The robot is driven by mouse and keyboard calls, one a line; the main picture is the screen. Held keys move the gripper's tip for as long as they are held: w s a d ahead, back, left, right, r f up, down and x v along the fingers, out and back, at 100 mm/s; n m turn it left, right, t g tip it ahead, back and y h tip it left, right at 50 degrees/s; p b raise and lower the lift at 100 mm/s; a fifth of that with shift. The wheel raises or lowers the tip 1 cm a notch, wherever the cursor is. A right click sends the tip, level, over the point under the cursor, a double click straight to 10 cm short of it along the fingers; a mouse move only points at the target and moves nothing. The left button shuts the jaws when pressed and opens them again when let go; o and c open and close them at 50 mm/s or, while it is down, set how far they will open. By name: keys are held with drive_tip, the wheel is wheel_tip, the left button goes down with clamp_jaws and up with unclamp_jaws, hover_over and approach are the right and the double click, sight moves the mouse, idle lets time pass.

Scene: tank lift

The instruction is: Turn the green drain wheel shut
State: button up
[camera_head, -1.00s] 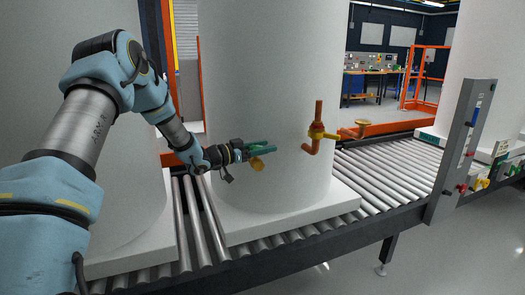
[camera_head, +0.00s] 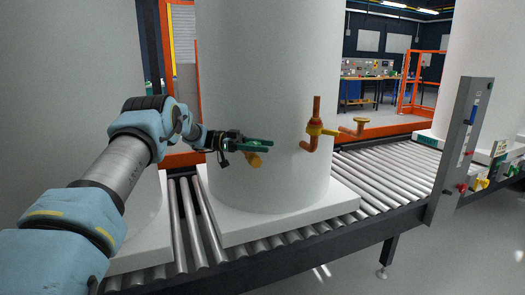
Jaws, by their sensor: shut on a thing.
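The green drain wheel (camera_head: 254,147) is low on the side of the large white tank (camera_head: 270,75), at its left front. My gripper (camera_head: 243,144) reaches in from the left and is shut on the green wheel. The fingertips and the wheel overlap in the picture, so the exact contact is small and partly hidden.
The tank stands on a white base (camera_head: 285,222) on a roller conveyor (camera_head: 385,180). A grey post (camera_head: 460,150) rises at the right. Another white tank (camera_head: 65,90) is close behind my arm.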

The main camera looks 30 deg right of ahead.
drive_tip(key=shift+s+r+m+g+y+b, duration=0.15)
drive_tip(key=shift+m+g+y+b, duration=0.15)
drive_tip(key=shift+m+g+y, duration=0.35)
drive_tip(key=o, duration=1.4)
drive_tip(key=shift+a, duration=0.1)
drive_tip(key=shift+c, duration=0.2)
